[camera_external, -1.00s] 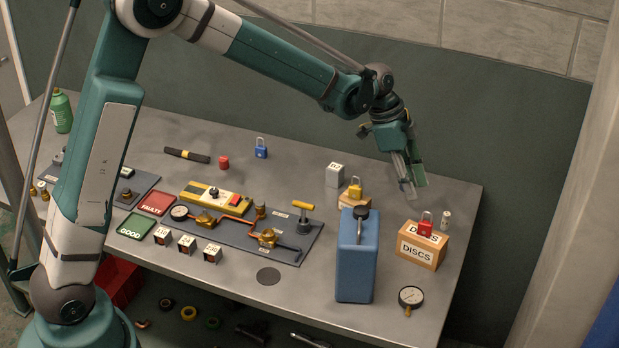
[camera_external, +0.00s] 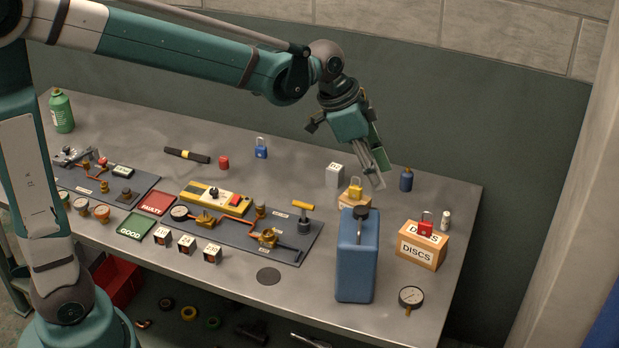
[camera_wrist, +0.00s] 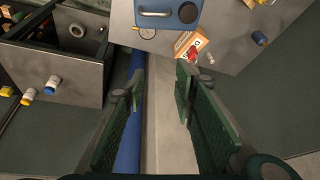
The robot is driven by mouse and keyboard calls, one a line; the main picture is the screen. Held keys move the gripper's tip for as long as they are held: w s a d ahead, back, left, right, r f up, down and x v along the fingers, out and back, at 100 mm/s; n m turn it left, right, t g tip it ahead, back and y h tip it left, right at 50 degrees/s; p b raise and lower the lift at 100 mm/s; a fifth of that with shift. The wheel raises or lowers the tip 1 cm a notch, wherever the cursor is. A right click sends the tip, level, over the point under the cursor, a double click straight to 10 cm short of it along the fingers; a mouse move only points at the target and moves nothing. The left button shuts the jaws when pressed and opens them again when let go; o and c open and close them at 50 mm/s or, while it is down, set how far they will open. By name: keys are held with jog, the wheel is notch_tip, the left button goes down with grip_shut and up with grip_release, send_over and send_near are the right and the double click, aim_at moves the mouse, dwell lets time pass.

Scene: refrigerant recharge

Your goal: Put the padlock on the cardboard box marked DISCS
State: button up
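The cardboard box marked DISCS (camera_external: 420,254) stands at the table's right side; it also shows in the wrist view (camera_wrist: 184,39). A red padlock (camera_external: 425,226) rests upright on top of it, and shows as a red patch in the wrist view (camera_wrist: 193,51). A yellow padlock (camera_external: 355,188) sits on a small wooden block behind the blue jug. A blue padlock (camera_external: 261,149) stands at the back of the table. My gripper (camera_external: 375,178) is up behind the yellow padlock, apart from the box. In the wrist view its fingers (camera_wrist: 158,95) are open with nothing between them.
A tall blue jug (camera_external: 357,262) stands left of the box. A gauge (camera_external: 411,298) lies in front of it. A small blue bottle (camera_external: 406,180) and a white cylinder (camera_external: 445,220) stand behind it. The table is clear around the dark disc (camera_external: 268,276).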

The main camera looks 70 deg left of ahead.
jog(key=s+d+n+t, duration=0.1)
jog(key=s+d+n, duration=0.1)
jog(key=s, duration=1.3)
jog(key=s+d+r+n+t+y, duration=0.1)
jog(key=s+d+n, duration=0.2)
jog(key=s, duration=1.2)
jog(key=shift+s+d+t+y, duration=0.2)
jog(key=shift+d+t+y, duration=0.1)
jog(key=shift+d, duration=0.3)
